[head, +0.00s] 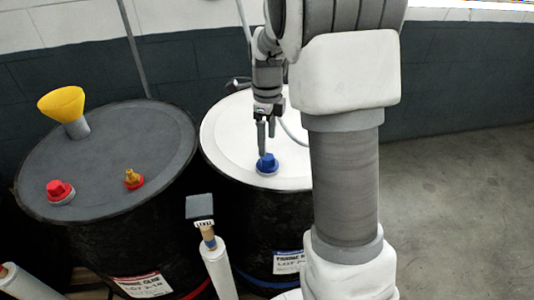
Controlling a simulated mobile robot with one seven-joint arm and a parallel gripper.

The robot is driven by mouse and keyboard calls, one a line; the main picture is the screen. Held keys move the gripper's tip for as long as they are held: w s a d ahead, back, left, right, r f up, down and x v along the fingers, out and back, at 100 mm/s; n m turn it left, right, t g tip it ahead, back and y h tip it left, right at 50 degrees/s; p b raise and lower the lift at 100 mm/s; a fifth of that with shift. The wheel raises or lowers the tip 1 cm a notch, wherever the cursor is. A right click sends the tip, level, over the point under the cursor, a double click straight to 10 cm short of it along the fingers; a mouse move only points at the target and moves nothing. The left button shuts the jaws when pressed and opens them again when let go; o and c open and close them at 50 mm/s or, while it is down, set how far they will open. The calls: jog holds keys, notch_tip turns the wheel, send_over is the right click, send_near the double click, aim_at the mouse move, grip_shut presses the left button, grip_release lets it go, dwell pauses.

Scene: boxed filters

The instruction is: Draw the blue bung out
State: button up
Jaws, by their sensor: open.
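The blue bung (267,163) sits in a collar near the front of the white lid (225,130) of the right drum. My gripper (266,152) points down from above, with its fingertips just over or beside the bung. The jaws are open. I cannot tell from this view whether a fingertip touches the bung. Part of the white lid is hidden behind my arm.
The left drum's dark lid (110,145) carries a yellow funnel (62,105), a red bung (60,190) and a brass fitting (133,178). A brush (200,207) and a white roll (217,262) stand in front between the drums. Open floor (460,190) lies at right.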

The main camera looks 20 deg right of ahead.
aim_at(267, 157)
notch_tip(267, 157, down, 6)
dwell(0.4)
grip_shut()
jog(key=shift+r, duration=0.1)
jog(key=shift+r, duration=0.1)
jog(key=shift+r+p, duration=1.75)
jog(key=shift+r, duration=0.35)
jog(key=shift+r, duration=0.1)
notch_tip(267, 157, up, 9)
jog(key=p, duration=0.7)
